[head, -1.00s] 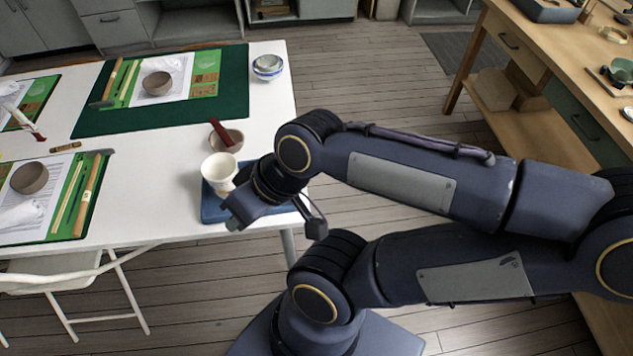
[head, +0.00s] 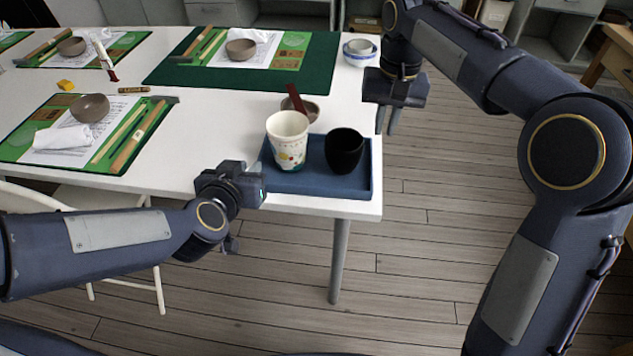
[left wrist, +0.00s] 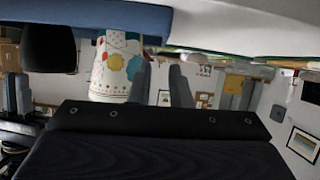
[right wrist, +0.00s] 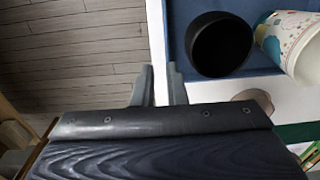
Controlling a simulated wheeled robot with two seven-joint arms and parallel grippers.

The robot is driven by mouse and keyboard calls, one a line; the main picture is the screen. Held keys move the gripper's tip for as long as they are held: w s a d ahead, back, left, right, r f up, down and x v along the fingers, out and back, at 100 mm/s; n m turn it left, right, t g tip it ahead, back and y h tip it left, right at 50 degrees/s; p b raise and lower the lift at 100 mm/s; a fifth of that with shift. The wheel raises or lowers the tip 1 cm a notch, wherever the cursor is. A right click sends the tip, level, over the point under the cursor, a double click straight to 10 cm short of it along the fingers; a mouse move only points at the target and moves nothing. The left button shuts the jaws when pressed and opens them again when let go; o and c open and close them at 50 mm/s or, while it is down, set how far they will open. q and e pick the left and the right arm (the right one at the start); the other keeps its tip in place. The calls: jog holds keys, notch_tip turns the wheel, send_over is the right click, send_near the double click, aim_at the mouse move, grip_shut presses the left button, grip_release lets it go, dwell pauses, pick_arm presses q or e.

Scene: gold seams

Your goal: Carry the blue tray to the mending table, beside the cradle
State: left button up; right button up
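The blue tray (head: 318,182) lies at the near right corner of the white table. On it stand a white patterned cup (head: 288,143) and a black cup (head: 344,150), both upright. My left gripper (head: 250,192) is just left of the tray, with its fingers apart and nothing between them in the left wrist view (left wrist: 163,85). My right gripper (head: 387,121) points down off the table's right edge, beyond the tray's right side. Its fingers are apart and empty in the right wrist view (right wrist: 158,86), close to the tray's rim. I cannot make out a cradle.
A brown bowl (head: 311,110) with a red-brown stick stands behind the tray. Stacked blue-and-white bowls (head: 360,55) stand farther back. Green mats (head: 310,60) with tools cover much of the white table. A wooden table (head: 618,40) shows at far right. A white chair stands at front left.

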aim_at(260, 156)
pick_arm(q)
jog(key=shift+w+f, duration=0.25)
jog(key=shift+f, duration=0.4)
pick_arm(e)
jog(key=shift+w+a+f, duration=0.6)
jog(key=shift+a+f, duration=0.05)
jog(key=shift+a, duration=0.05)
